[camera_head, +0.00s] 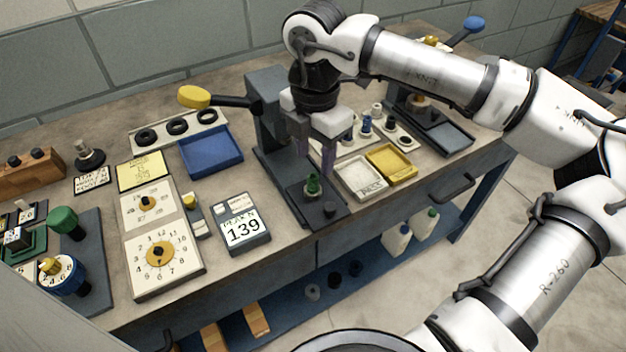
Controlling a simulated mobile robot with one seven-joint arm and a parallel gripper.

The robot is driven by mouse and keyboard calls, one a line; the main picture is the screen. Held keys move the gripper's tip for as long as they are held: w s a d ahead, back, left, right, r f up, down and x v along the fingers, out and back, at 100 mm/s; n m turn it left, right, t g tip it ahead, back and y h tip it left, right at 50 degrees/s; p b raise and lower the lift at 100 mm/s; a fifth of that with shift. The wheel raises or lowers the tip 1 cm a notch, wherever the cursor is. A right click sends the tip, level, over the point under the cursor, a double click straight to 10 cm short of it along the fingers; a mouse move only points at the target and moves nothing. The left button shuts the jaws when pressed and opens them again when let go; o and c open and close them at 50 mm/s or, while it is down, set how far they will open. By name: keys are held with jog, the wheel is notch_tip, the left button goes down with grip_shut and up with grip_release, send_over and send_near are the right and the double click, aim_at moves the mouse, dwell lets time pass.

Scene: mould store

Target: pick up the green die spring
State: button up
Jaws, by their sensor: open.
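The green die spring (313,184) stands upright on the dark base of a bench press (270,140), on a small light seat. My gripper (316,165) points down just above and around the spring's upper area, with its purple-grey fingers apart. The near finger hangs close to the right of the spring in the picture. I cannot tell whether the spring's top is between the fingers. Nothing is seen held.
The press column stands close behind my gripper. A white tray (359,190) and a yellow tray (391,165) lie to the right. A blue tray (210,151) and a counter reading 139 (243,231) lie to the left. The bench's front edge is near.

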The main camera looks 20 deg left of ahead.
aim_at(313, 176)
jog(key=shift+s+a+f+p, duration=0.1)
jog(key=shift+f+p, duration=0.5)
jog(key=shift+f, duration=1.05)
jog(key=shift+a+f+p, duration=0.1)
jog(key=shift+f+p, duration=0.45)
jog(key=shift+f, duration=1.1)
jog(key=shift+d, duration=0.1)
grip_shut()
jog(key=shift+r, duration=0.1)
notch_tip(313, 176, up, 23)
jog(key=b, duration=0.1)
